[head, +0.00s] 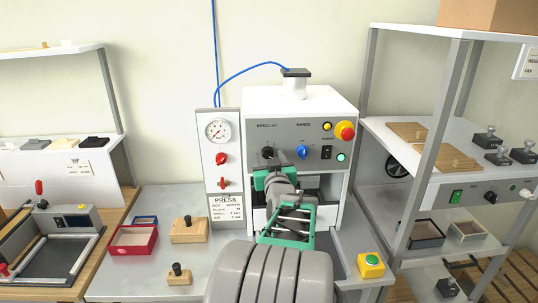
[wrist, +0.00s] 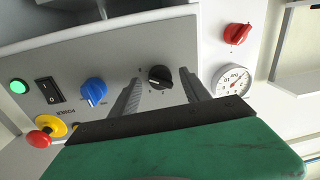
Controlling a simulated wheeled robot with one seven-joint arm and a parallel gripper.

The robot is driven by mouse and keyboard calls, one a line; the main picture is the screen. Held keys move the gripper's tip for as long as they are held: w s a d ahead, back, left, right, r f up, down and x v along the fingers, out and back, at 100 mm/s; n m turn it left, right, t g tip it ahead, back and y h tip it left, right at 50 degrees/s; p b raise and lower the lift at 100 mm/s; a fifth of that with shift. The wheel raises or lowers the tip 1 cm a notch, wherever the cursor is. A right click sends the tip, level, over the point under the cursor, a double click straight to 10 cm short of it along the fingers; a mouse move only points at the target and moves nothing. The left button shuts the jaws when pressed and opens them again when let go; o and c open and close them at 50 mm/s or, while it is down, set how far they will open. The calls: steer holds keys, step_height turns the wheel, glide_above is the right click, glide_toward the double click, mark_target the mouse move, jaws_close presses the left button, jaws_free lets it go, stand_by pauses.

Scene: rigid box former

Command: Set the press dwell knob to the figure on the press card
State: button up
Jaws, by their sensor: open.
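The press (head: 300,102) is a white box with a grey front panel. Its black dwell knob (head: 268,153) is at the panel's left, under small lettering. In the wrist view the knob (wrist: 160,77) lies between the two finger ends of my open gripper (wrist: 160,79), with a gap on either side. Small figures stand around the knob, too small to read. In the head view my green gripper (head: 270,170) is just below and in front of the knob. The press card (head: 226,207) hangs left of the press; its heading is PRESS and its smaller lines are not legible.
A blue knob (head: 302,152), black power switch (head: 326,153), green lamp (head: 341,157) and red stop button (head: 345,132) share the panel. A gauge (head: 217,131) and red knob (head: 221,159) are to its left. A yellow button box (head: 371,265) sits right on the bench.

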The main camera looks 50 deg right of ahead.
steer(key=shift+c, duration=0.2)
jaws_close()
stand_by(0.4)
